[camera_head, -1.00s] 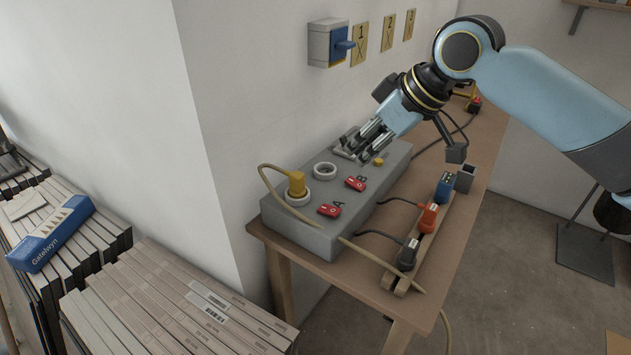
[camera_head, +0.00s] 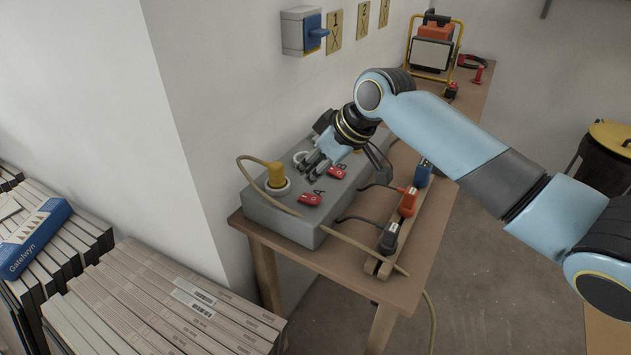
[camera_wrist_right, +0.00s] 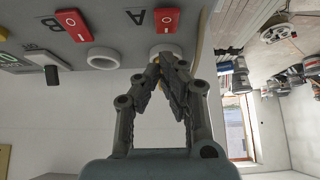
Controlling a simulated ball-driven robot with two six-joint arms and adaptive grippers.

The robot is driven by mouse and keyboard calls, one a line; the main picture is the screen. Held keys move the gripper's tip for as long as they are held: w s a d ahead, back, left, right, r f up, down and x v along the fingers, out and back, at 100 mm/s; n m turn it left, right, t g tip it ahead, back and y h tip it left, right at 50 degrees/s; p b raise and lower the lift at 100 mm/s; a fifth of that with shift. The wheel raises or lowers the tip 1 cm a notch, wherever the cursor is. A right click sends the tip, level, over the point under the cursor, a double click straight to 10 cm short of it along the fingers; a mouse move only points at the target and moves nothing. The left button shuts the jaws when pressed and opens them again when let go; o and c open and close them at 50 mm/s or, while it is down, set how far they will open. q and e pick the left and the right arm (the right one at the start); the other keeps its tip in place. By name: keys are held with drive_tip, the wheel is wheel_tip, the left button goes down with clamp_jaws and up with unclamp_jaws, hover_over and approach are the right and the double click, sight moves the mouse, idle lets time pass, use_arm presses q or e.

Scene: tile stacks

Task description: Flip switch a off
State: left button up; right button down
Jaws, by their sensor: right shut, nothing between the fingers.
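The grey switch box (camera_head: 262,212) lies on the bench against the wall. Red rocker switch A (camera_head: 309,198) is near its front edge, beside the letter A; it also shows in the right wrist view (camera_wrist_right: 167,21). Which way its rocker is tipped is too small to tell. Red switch B (camera_head: 337,171) sits farther back, also seen in the wrist view (camera_wrist_right: 73,25). My right gripper (camera_head: 308,174) is shut and empty, its tips over the box just behind switch A, apparently not touching it. My left gripper is out of view.
A yellow plug (camera_head: 275,176) stands in the box, with its cable looping round the front. A rail with black (camera_head: 389,237), orange (camera_head: 407,202) and blue (camera_head: 423,172) plugs lies to the right. Stacked tiles (camera_head: 150,300) fill the lower left.

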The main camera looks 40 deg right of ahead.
sight(305, 193)
drive_tip(key=shift+s+d+f, duration=0.1)
drive_tip(key=shift+s+f, duration=0.15)
drive_tip(key=shift+f, duration=0.55)
drive_tip(key=shift+s+d+f, duration=0.1)
drive_tip(key=shift+s+f, duration=0.1)
drive_tip(key=shift+f, duration=0.55)
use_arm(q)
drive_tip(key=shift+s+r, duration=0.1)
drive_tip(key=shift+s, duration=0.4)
use_arm(e)
drive_tip(key=shift+s+d+f+t+b, duration=0.15)
drive_tip(key=shift+s+f+t+b, duration=0.15)
drive_tip(key=shift+f+t+b, duration=0.25)
drive_tip(key=shift+r, duration=0.25)
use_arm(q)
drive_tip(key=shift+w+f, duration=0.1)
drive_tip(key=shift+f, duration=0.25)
use_arm(e)
drive_tip(key=shift+w, duration=0.15)
drive_tip(key=shift+w+a+r, duration=0.1)
drive_tip(key=shift+w+a, duration=0.25)
drive_tip(key=shift+w, duration=0.35)
